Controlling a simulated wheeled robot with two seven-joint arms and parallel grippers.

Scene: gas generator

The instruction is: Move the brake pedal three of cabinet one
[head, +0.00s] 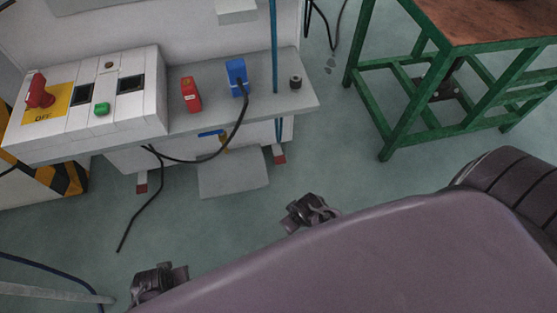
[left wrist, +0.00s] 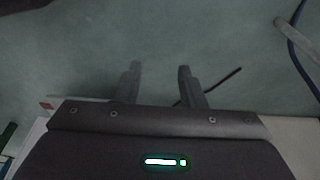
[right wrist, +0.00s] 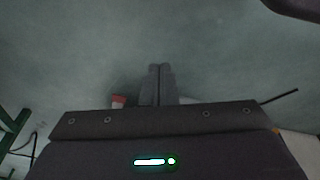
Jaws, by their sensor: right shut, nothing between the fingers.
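A cabinet (head: 120,90) with a sloped white control panel and a grey shelf stands at the upper left of the head view. Below its shelf is a flat grey plate (head: 233,174), low near the floor. No part is clearly marked as brake pedal three, and I cannot tell whether this plate is it. My right gripper (head: 310,212) is in front of and to the right of the plate, apart from it; its fingers (right wrist: 160,70) are together and empty. My left gripper (head: 157,284) is lower left, away from the cabinet; its fingers (left wrist: 158,74) are apart with nothing between them.
The shelf carries a red block (head: 191,95), a blue block (head: 237,78) with a black cable, and a small dark knob (head: 296,82). A green-framed table (head: 430,55) stands at the upper right. A pale bar (head: 55,292) lies lower left.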

